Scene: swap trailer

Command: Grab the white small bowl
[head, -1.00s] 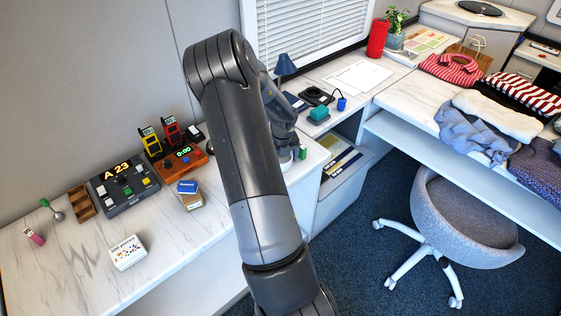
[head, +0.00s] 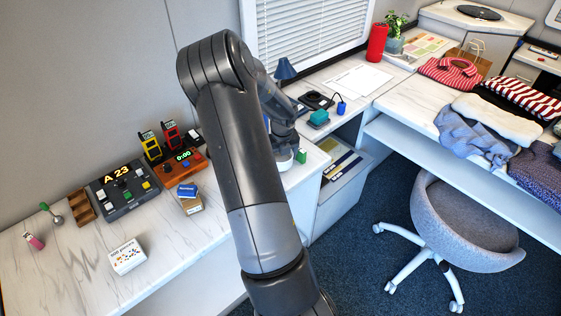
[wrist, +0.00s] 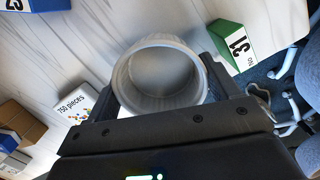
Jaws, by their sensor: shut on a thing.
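The white small bowl (wrist: 160,78) fills the middle of the wrist view, its round opening facing the camera. My gripper (wrist: 160,96) is shut on it, with one finger at the left side of the bowl and the other at the right. In the head view, only a bit of the white bowl (head: 284,166) shows beneath my wrist, over the right part of the white marbled counter (head: 85,262). My arm hides most of the gripper there. I cannot tell whether the bowl touches the counter.
A blue numbered block (wrist: 38,4) is at the upper left. A 750-piece puzzle box (wrist: 74,106) lies left of my gripper. A chair (head: 463,222) stands on the floor to the right.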

